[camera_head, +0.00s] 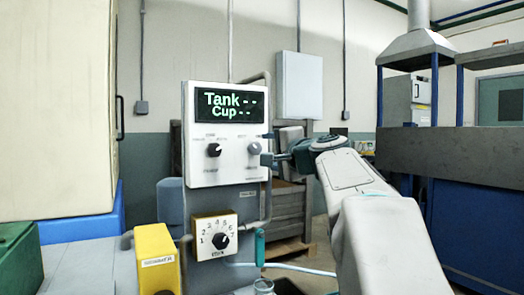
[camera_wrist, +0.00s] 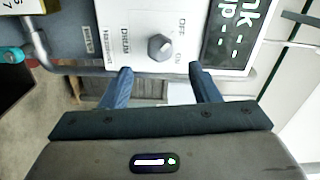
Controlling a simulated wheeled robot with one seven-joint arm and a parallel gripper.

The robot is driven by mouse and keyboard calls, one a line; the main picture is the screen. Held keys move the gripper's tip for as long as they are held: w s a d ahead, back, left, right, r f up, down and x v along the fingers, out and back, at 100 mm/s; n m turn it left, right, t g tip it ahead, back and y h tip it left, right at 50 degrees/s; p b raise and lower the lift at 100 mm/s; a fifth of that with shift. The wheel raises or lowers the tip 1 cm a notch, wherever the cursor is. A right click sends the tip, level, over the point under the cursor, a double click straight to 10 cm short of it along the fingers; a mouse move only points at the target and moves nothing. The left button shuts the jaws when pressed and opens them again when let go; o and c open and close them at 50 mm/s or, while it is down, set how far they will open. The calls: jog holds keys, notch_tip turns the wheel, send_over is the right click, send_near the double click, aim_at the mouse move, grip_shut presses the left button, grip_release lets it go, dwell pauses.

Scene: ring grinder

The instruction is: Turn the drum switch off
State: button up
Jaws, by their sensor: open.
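The drum switch (camera_wrist: 160,47) is a grey round knob on a white control panel (camera_wrist: 125,18), beside the printed words DRUM, OFF and ON. In the head view the grey knob (camera_head: 254,148) is on the right side of the panel, below the display. I cannot tell which mark its pointer faces. My gripper (camera_wrist: 160,68) is open and empty, with its two blue-grey fingers apart on either side of the knob's line and the tips short of it. In the head view my gripper (camera_head: 268,147) is just right of the knob.
A black knob (camera_head: 213,150) is left on the same panel, under the green-lettered display (camera_head: 232,102). Below is a numbered dial box (camera_head: 214,236), with a yellow box (camera_head: 156,258) to its left. A pipe (camera_head: 268,195) runs along the panel's right side.

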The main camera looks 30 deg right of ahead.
jog(key=s, duration=0.6)
jog(key=shift+s, duration=0.2)
jog(key=shift+p, duration=0.3)
